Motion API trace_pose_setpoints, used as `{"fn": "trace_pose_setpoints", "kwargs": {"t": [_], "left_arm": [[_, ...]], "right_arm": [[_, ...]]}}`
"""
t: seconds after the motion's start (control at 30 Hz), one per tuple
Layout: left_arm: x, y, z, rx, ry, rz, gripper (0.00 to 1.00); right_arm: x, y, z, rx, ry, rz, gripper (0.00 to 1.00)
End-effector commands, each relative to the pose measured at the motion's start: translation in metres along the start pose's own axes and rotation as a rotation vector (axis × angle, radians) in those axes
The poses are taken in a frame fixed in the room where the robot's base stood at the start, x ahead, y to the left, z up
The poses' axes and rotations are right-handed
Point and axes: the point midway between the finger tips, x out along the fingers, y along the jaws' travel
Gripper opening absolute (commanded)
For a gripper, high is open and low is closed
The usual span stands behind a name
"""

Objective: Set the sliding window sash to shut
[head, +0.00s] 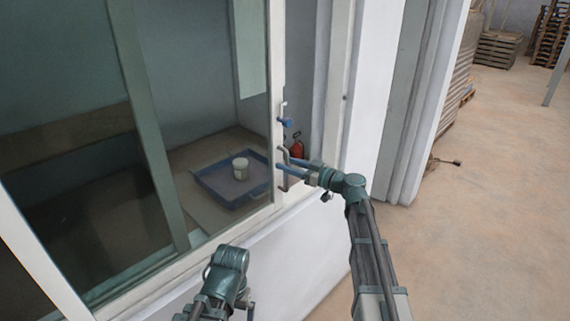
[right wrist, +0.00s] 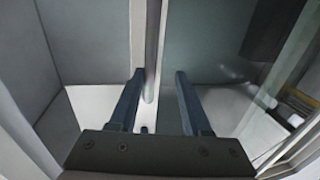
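The window sash (head: 277,75) is a glazed panel with a white upright edge. A gap shows between that edge and the white frame post (head: 340,70) to its right, so it stands partly open. A grey bar handle (head: 282,152) is on the sash's edge; in the right wrist view the handle (right wrist: 151,60) runs upright between my fingers. My right gripper (head: 279,166) is open, its dark blue fingers on either side of the handle; it also shows in the right wrist view (right wrist: 158,75). Contact is not clear. My left arm is low in the head view, its fingers not visible.
Behind the glass, a blue tray (head: 213,184) holds a white tub (head: 240,168). A small blue part (head: 285,122) sits by the sash edge. Open floor (head: 490,200) lies to the right, with stacked pallets (head: 498,48) at the back.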

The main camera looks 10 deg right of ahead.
Motion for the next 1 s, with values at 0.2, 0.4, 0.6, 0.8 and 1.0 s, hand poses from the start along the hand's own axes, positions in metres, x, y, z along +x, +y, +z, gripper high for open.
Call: {"fn": "trace_pose_setpoints", "kwargs": {"t": [0.2, 0.4, 0.6, 0.8, 1.0], "left_arm": [[0.000, 0.000, 0.000, 0.000, 0.000, 0.000, 1.00], [0.000, 0.000, 0.000, 0.000, 0.000, 0.000, 1.00], [0.000, 0.000, 0.000, 0.000, 0.000, 0.000, 1.00], [0.000, 0.000, 0.000, 0.000, 0.000, 0.000, 1.00], [0.000, 0.000, 0.000, 0.000, 0.000, 0.000, 1.00]], "right_arm": [[-0.016, -0.001, 0.000, 0.000, 0.000, 0.000, 0.47], [-0.029, -0.001, 0.000, 0.000, 0.000, 0.001, 0.47], [-0.042, 0.000, 0.000, 0.000, 0.000, 0.001, 0.47], [-0.056, -0.001, 0.000, 0.000, 0.000, 0.000, 0.47], [-0.069, 0.000, 0.000, 0.000, 0.000, 0.001, 0.47]]}}
